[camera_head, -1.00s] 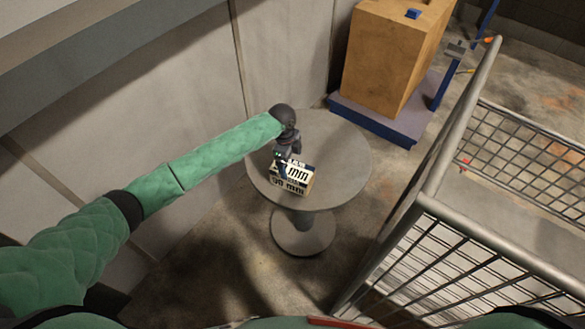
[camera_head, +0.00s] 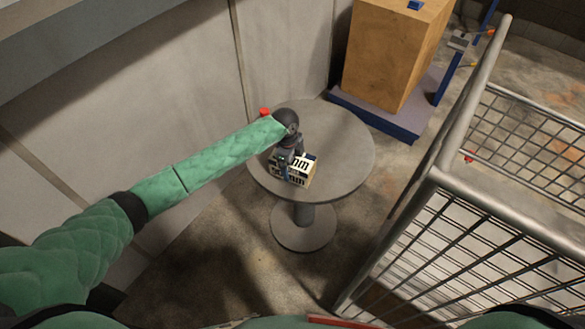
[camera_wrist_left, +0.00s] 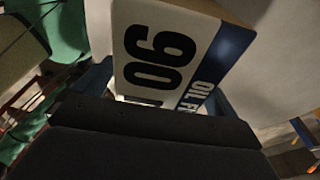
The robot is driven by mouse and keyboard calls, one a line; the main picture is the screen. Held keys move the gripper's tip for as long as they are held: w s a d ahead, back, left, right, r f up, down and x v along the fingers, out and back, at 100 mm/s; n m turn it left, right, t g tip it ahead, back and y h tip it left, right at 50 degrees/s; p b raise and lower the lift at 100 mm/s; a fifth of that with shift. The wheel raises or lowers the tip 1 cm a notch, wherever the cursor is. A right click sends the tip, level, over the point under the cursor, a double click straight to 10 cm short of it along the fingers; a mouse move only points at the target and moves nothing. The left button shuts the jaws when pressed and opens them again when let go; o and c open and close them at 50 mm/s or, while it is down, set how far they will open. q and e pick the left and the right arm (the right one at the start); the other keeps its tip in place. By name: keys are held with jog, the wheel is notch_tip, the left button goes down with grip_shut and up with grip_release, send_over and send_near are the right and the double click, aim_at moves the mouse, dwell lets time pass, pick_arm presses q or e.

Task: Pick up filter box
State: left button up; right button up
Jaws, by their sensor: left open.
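The filter box (camera_head: 304,174) is a small white box with black lettering, standing on a round grey table (camera_head: 345,155). In the left wrist view the box (camera_wrist_left: 160,50) is large and close, with "90", "OIL F" and a dark blue band showing. My left gripper (camera_head: 287,170) is open at the box, reaching down from above and hiding part of it. In the wrist view my dark fingers (camera_wrist_left: 155,98) lie on either side of the box's near end; I cannot tell whether they touch it. My right gripper is not in view.
A big wooden crate (camera_head: 390,55) on a blue base stands behind the table. A metal mesh cage (camera_head: 440,180) with a thick rail stands to the right. A pale wall (camera_head: 110,130) runs along the left. A small red thing (camera_head: 265,112) shows beside my left arm.

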pick_arm(q)
jog(key=shift+s, duration=0.1)
jog(key=shift+c, duration=0.5)
jog(key=c, duration=1.3)
